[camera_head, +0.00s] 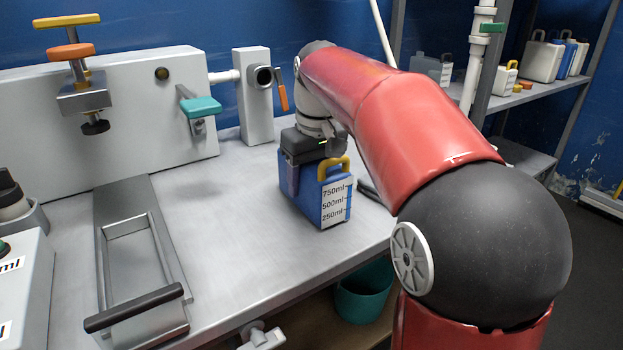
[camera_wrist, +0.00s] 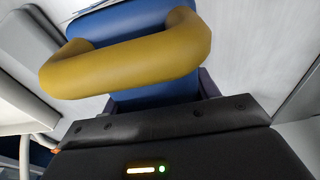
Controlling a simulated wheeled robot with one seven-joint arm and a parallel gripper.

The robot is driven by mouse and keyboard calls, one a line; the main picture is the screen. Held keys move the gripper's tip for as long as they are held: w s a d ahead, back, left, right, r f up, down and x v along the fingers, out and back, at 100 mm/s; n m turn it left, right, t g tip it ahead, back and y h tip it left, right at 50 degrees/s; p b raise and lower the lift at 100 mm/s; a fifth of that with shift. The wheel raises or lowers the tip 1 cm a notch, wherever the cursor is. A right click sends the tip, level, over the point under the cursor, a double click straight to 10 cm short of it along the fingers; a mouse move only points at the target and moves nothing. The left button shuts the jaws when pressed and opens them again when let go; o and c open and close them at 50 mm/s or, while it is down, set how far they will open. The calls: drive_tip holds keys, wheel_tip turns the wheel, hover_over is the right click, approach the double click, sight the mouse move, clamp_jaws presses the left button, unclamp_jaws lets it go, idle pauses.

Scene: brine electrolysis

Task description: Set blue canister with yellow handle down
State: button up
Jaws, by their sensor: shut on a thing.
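The blue canister (camera_head: 312,200) with a yellow handle (camera_head: 334,165) is upright at or just above the grey bench, right of its middle; I cannot tell whether its base touches. Its white scale label reads 750ml, 500ml and 250ml. My gripper (camera_head: 292,178) is shut on the canister, with a finger along its left side. In the wrist view the yellow handle (camera_wrist: 130,62) fills the upper middle, with the blue body (camera_wrist: 150,20) behind it. The far side of the canister is hidden.
The bench top (camera_head: 230,235) is clear left of the canister. A metal tray (camera_head: 140,265) with a black handle lies further left. A grey post with an orange lever (camera_head: 282,90) stands behind. A shelf (camera_head: 525,95) at right holds several canisters. A teal bin (camera_head: 364,295) is below.

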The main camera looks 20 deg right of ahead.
drive_tip(key=o, duration=1.7)
drive_tip(key=shift+f, duration=0.1)
drive_tip(key=r+p, duration=0.1)
drive_tip(key=r, duration=0.3)
drive_tip(key=s+r+p, duration=0.1)
drive_tip(key=r, duration=0.7)
drive_tip(key=shift+s+d+r+p, duration=0.15)
drive_tip(key=shift+s+d+p, duration=0.1)
drive_tip(key=shift+p, duration=0.15)
